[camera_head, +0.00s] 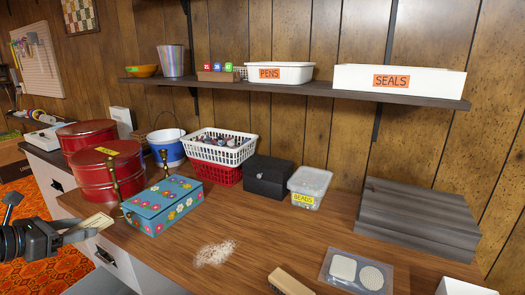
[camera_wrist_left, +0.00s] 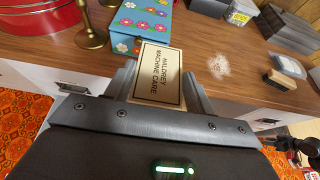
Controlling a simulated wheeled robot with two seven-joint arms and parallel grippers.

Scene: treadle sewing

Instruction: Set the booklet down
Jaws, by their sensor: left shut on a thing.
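The booklet (camera_wrist_left: 158,75) is cream with a dark border and reads "HALDREY MACHINE CARE" in the left wrist view. My left gripper (camera_wrist_left: 157,88) is shut on it. In the head view the booklet (camera_head: 97,222) sticks out from my left gripper (camera_head: 84,229) at the table's front left edge, beside the blue flowered box. I cannot tell whether the booklet touches the wooden table (camera_head: 270,215). In the head view my right gripper is not in view.
A blue flowered box (camera_head: 163,207) and brass candlesticks (camera_head: 113,178) stand close by the booklet. Red tins (camera_head: 108,182) are behind. White powder (camera_head: 215,253), a brush (camera_head: 288,281) and a packet (camera_head: 357,271) lie toward the front. Bare wood lies between the box and grey stack (camera_head: 418,222).

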